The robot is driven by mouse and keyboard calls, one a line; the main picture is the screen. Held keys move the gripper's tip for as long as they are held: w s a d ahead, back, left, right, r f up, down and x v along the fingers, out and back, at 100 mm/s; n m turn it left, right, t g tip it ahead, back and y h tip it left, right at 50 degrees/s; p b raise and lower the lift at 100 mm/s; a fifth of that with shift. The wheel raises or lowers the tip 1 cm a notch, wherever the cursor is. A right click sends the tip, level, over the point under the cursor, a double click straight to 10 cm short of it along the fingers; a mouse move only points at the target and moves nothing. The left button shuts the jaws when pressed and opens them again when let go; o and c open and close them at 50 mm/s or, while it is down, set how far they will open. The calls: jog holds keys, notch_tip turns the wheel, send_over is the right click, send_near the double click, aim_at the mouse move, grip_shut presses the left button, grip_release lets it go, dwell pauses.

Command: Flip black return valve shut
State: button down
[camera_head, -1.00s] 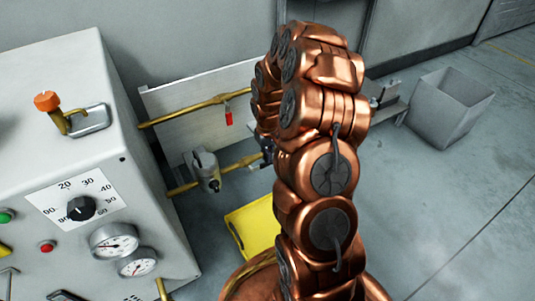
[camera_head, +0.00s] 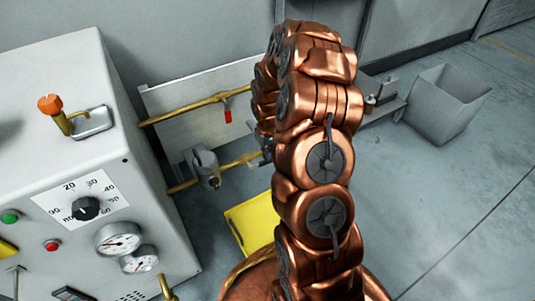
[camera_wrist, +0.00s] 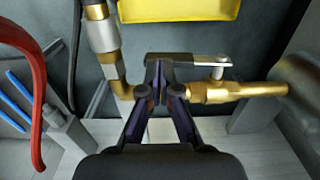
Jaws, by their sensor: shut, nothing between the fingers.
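The valve's lever (camera_wrist: 190,59), a flat bar with dark and pale metal parts, shows in the wrist view. It lies roughly along the brass return pipe (camera_wrist: 238,90), with a round pivot (camera_wrist: 218,70) near its right end. My gripper (camera_wrist: 158,70) is shut and empty. Its fingertips overlap the lever's left part; I cannot tell whether they touch it. The fingers hide part of the pipe. In the head view the lower brass pipe (camera_head: 240,162) runs behind my arm, which hides the valve and most of the gripper.
A red handle (camera_head: 228,112) hangs on the upper pipe; it looms as a curved red bar (camera_wrist: 38,85) in the wrist view. A grey pump body (camera_head: 204,165), yellow tray (camera_head: 235,222) and grey control cabinet (camera_head: 60,140) stand close by. A grey bin (camera_head: 440,112) is at right.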

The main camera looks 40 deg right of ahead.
jog(key=shift+a+b, duration=0.15)
jog(key=shift+b, duration=0.4)
jog(key=shift+w+r+b, duration=0.1)
jog(key=shift+r+b, duration=0.1)
jog(key=shift+b, duration=0.15)
notch_tip(320, 180, up, 15)
jog(key=p, duration=0.6)
jog(key=s+a+r+g, duration=0.1)
jog(key=s+a+r, duration=0.3)
jog(key=s+a, duration=0.2)
jog(key=s+a+r+n, duration=0.1)
jog(key=s+a+r, duration=0.3)
jog(key=s+a, duration=0.3)
jog(key=shift+s+a+g, duration=0.3)
jog(key=shift+a+g, duration=0.1)
jog(key=shift+a, duration=0.55)
